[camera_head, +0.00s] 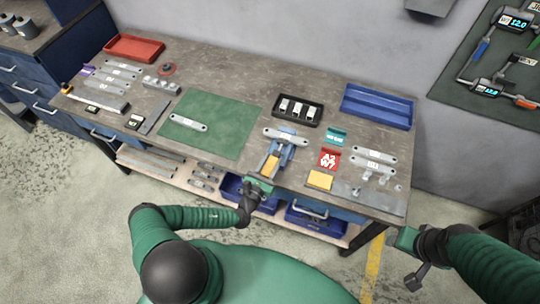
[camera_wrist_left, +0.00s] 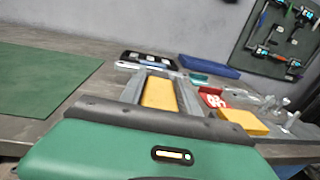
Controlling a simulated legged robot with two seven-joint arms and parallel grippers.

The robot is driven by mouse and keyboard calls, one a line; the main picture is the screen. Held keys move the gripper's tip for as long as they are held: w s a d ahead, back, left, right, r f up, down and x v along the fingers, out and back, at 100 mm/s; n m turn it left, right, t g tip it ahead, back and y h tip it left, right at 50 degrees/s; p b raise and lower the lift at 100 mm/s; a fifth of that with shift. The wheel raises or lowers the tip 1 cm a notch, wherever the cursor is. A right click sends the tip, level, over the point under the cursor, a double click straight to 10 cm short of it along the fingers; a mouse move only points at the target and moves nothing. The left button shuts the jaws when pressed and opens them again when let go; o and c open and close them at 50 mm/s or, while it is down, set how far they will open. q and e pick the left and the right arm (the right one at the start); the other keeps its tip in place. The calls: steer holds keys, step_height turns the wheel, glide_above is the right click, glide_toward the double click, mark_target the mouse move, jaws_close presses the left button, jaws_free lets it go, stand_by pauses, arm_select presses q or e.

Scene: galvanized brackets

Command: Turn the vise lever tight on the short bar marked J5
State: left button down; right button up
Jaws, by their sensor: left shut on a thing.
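A blue vise (camera_head: 287,152) with a yellow block (camera_head: 271,163) in its front part stands near the table's front edge. A short light bar (camera_head: 286,137) lies across its jaws; its marking is too small to read. In the left wrist view the yellow block (camera_wrist_left: 159,94) lies just beyond my gripper's dark edge. My right gripper (camera_head: 407,240) hangs off the table's front right; its jaws are unclear.
Another light bar (camera_head: 188,123) lies on the green mat (camera_head: 220,140). A black tray (camera_head: 298,108) and a blue tray (camera_head: 377,105) stand behind the vise. A red card (camera_head: 329,158), a yellow pad (camera_head: 320,180) and more bars (camera_head: 374,155) lie to its right.

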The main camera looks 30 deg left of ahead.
arm_select(q)
steer(key=shift+d+r+n+y+p, duration=0.3)
steer(key=shift+n+y+p, duration=0.15)
steer(key=shift+y, duration=0.35)
steer(key=shift+f, duration=0.1)
steer(key=shift+a, duration=0.2)
steer(key=shift+y, duration=0.3)
steer(key=c, duration=1.2)
jaws_free()
steer(key=shift+w, duration=0.1)
steer(key=o, duration=0.3)
steer(key=shift+d+f, duration=0.1)
steer(key=shift+f, duration=0.05)
